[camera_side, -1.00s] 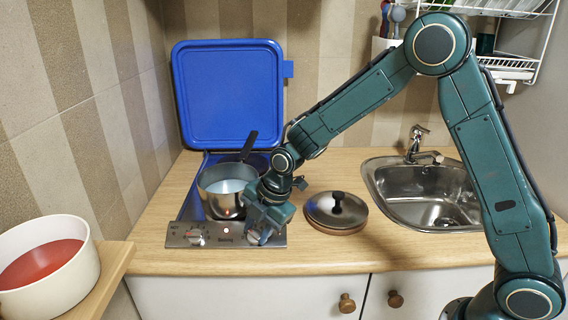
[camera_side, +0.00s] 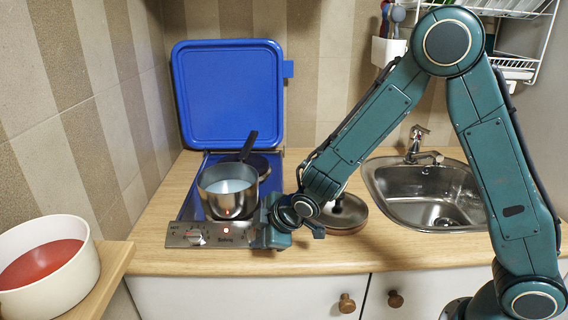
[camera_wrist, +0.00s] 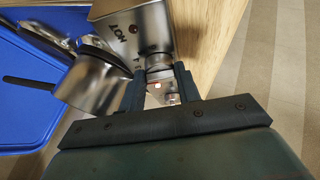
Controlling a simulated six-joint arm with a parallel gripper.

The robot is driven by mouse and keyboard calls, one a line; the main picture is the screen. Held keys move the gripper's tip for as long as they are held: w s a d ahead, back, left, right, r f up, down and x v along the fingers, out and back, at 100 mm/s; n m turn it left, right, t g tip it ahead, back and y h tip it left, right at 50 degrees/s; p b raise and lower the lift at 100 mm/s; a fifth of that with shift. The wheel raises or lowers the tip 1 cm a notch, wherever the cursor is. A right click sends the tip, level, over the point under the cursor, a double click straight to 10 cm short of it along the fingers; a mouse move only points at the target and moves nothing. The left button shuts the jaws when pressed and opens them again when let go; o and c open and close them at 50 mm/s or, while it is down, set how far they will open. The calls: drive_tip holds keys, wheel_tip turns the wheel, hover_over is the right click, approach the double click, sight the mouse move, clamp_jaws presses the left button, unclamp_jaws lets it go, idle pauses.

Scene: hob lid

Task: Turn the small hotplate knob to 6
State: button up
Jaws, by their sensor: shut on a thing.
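The hob's metal front panel (camera_side: 219,234) faces the front of the counter. Its left knob (camera_side: 196,238) is free and in plain sight in the side view. My gripper (camera_side: 266,234) is at the right end of the panel and hides the right knob there. In the wrist view the two fingers of my gripper (camera_wrist: 160,80) stand either side of a small metal part, which seems to be the right knob (camera_wrist: 172,98). The gripper is shut on it. The knob's pointer and the number it stands at cannot be read.
A saucepan (camera_side: 222,205) of pale liquid stands on the hob just behind the panel. The blue hob lid (camera_side: 230,95) is raised. A white bowl (camera_side: 85,262) stands far left.

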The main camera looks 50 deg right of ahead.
drive_tip(key=m, duration=0.1)
drive_tip(key=m+t+h, duration=0.1)
drive_tip(key=m, duration=0.1)
drive_tip(key=m+h, duration=0.1)
drive_tip(key=shift+s+a+f+m, duration=0.15)
drive_tip(key=shift+a+m, duration=0.1)
drive_tip(key=shift+m, duration=0.15)
drive_tip(key=m+h, duration=0.1)
drive_tip(key=m, duration=0.1)
drive_tip(key=m+t+h, duration=0.1)
drive_tip(key=m, duration=0.1)
drive_tip(key=shift+a+f, duration=0.1)
drive_tip(key=shift+a, duration=0.1)
drive_tip(key=m+h, duration=0.1)
drive_tip(key=m, duration=0.1)
drive_tip(key=m+h, duration=0.1)
drive_tip(key=m, duration=0.2)
drive_tip(key=shift+a+f+m+h, duration=0.1)
drive_tip(key=shift+a+m+h, duration=0.15)
drive_tip(key=shift+m+h, duration=0.15)
drive_tip(key=m+g+h, duration=0.1)
drive_tip(key=m, duration=0.1)
drive_tip(key=m+h, duration=0.1)
drive_tip(key=m, duration=0.1)
drive_tip(key=shift+w+a+m+g, duration=0.1)
drive_tip(key=shift+w+m+g, duration=0.1)
drive_tip(key=shift+m+g, duration=0.2)
drive_tip(key=o, duration=0.9)
drive_tip(key=shift+o, duration=0.4)
drive_tip(key=shift+a, duration=0.1)
